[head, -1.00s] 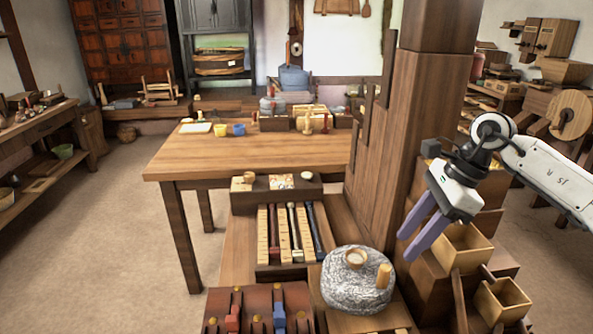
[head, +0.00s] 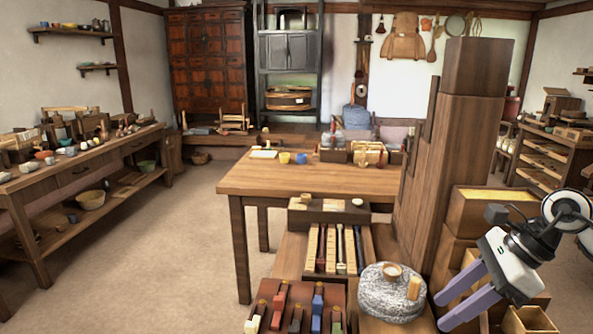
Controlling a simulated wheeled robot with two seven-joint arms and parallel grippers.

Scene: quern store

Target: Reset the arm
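My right gripper (head: 457,301) is at the lower right in the head view, at the end of my white arm. Its two purple fingers point down and to the left, with a gap between them and nothing seen in it. It is in front of the wooden boxes, just right of the grey stone quern (head: 388,305). Whether the fingertips touch anything cannot be told, but they appear apart from the quern. My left gripper is not in view.
A wooden table (head: 305,181) stands in the middle. A thick wooden post (head: 468,140) rises beside my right gripper. A tray of tools (head: 319,258) and a reddish-brown rack (head: 269,291) lie left of the quern. A shelf bench (head: 84,170) lines the left wall. The floor (head: 185,240) between is clear.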

